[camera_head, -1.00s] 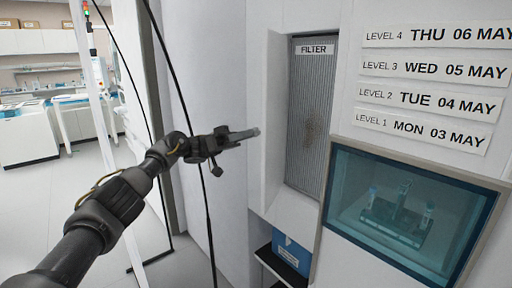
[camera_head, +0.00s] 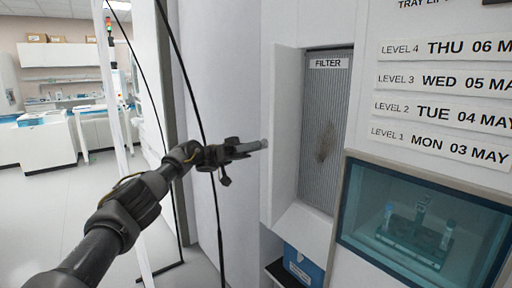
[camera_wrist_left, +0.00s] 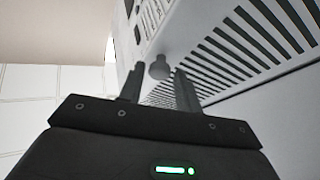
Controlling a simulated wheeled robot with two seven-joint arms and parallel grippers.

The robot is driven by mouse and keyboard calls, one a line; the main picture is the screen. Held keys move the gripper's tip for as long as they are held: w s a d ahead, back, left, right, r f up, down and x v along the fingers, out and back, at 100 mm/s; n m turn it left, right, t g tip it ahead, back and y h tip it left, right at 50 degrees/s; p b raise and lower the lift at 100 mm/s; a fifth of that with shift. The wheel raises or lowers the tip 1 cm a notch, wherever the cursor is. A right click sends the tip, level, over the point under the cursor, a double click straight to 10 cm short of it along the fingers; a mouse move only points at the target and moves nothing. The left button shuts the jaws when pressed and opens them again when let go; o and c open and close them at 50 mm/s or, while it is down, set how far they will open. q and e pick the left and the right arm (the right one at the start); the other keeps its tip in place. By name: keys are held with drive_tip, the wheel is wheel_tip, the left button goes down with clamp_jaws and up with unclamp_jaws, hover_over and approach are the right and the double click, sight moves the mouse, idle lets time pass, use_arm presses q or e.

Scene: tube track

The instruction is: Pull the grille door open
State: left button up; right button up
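A white grille door (camera_wrist_left: 245,55) with dark slats fills the right of the left wrist view. A round grey knob (camera_wrist_left: 160,67) shows there, in line with the gap between my left gripper's fingers (camera_wrist_left: 160,90). The fingers are apart, and the knob appears just beyond their tips; contact cannot be told. In the head view my left gripper (camera_head: 257,146) points right, in front of the left edge of a recess. The door's slatted face cannot be made out there. A grey ribbed filter (camera_head: 325,135), stained brown and labelled FILTER, is exposed inside the recess. My right gripper is out of view.
A glass-fronted compartment (camera_head: 372,247) with a rack of tubes is at the lower right, below the level and date labels (camera_head: 440,110). A blue box (camera_head: 304,265) sits under the recess. Thin black cables hang near my left arm. Open floor (camera_head: 55,215) lies left.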

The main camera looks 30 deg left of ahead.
use_arm(q)
drive_tip(key=b+v, duration=0.1)
drive_tip(key=v, duration=0.6)
drive_tip(key=shift+a, duration=0.25)
drive_tip(key=shift+f, duration=0.1)
